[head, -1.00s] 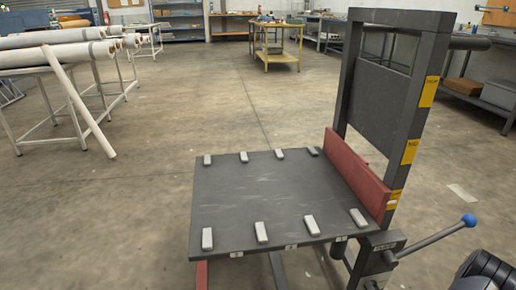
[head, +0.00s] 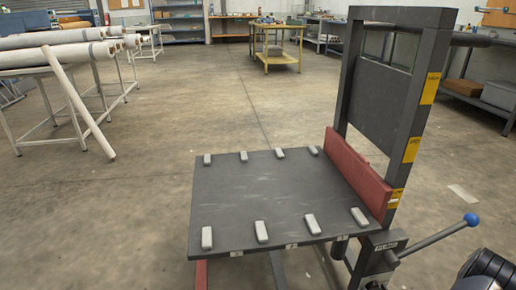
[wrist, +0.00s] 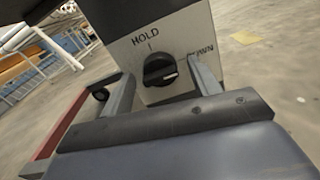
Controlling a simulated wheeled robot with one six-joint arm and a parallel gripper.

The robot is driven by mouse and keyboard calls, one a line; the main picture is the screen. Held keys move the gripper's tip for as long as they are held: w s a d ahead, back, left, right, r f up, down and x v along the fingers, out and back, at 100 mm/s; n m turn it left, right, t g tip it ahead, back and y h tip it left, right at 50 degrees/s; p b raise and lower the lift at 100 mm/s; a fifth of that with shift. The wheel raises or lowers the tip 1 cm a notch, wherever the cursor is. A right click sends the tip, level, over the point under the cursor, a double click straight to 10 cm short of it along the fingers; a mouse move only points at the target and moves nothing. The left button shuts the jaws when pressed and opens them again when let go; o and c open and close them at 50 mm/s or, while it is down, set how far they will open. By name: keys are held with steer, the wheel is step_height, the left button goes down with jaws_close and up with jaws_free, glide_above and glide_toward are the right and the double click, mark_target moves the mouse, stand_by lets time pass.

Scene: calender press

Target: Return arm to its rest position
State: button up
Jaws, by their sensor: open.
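My gripper (wrist: 160,70) shows in the wrist view, with its two grey fingers apart. A black rotary knob (wrist: 158,71) on a light panel (wrist: 180,36) lies between and beyond the fingers, and I see no finger closed on it. The panel reads "HOLD" above the knob and "DOWN", partly covered by the right finger, to its right. A pale bar crosses the knob, roughly sideways. In the head view, a black part of my arm (head: 487,270) shows at the bottom right corner; the gripper is out of that picture.
The press has a dark plate (head: 255,195) with several grey blocks, a red bar (head: 358,170) and a tall frame (head: 408,130). A blue-knobbed lever (head: 440,236) sticks out near my arm. Pale rolls (head: 60,55) lie on a rack at left. Open floor lies behind the press.

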steer(key=shift+n, duration=0.6)
